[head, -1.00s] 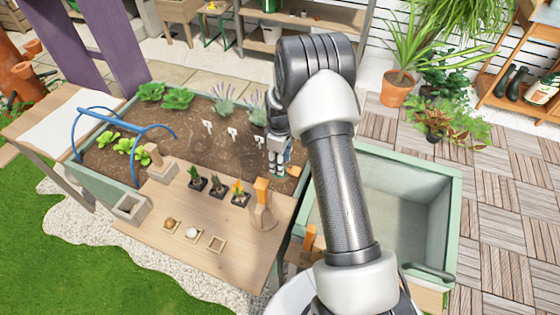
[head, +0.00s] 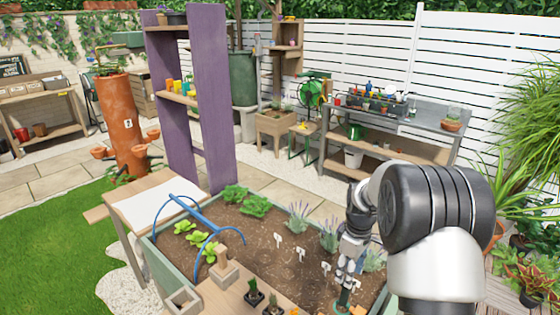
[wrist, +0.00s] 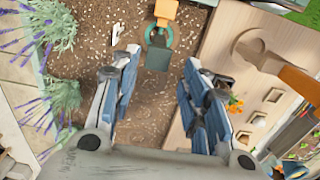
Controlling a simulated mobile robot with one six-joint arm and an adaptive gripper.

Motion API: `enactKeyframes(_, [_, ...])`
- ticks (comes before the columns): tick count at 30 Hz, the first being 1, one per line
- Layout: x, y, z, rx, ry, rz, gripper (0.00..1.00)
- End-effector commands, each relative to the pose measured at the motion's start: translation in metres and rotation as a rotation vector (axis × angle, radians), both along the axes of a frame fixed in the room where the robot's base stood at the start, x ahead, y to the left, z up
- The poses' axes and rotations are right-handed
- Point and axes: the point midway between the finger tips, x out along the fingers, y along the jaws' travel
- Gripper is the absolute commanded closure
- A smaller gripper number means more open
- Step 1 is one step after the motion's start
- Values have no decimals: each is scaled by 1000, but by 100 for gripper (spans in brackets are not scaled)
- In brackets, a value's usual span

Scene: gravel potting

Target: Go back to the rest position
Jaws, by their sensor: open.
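My gripper (head: 346,279) hangs at the right side of the raised planter bed (head: 165,270), above its soil. In the wrist view my gripper (wrist: 160,95) shows its two blue-grey fingers spread wide, with nothing between them. Beyond the fingertips, a tool with an orange handle (wrist: 166,10), a green ring and a dark block lies or stands at the soil; I cannot tell whether it is upright. My arm's large dark joint fills the right of the head view.
Lavender (wrist: 55,95) grows close beside my gripper. White plant labels (head: 301,253) stand in the soil. A wooden board (head: 235,298) with small potted plants (head: 254,293) crosses the bed's front. A blue hoop handle (head: 185,212) rises at the left. A grey potting bench (head: 400,125) stands behind.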

Motion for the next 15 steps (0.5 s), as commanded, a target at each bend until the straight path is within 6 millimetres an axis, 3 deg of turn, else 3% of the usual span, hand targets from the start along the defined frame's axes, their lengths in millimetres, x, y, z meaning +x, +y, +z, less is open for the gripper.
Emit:
enactKeyframes(5, [-20, 17, 59, -8, -55, -82, 58])
enactKeyframes(9, [-54, 36, 112, -6, -108, -183, 58])
enactKeyframes(15, [-113, 62, 168, 11, -182, -329, 58])
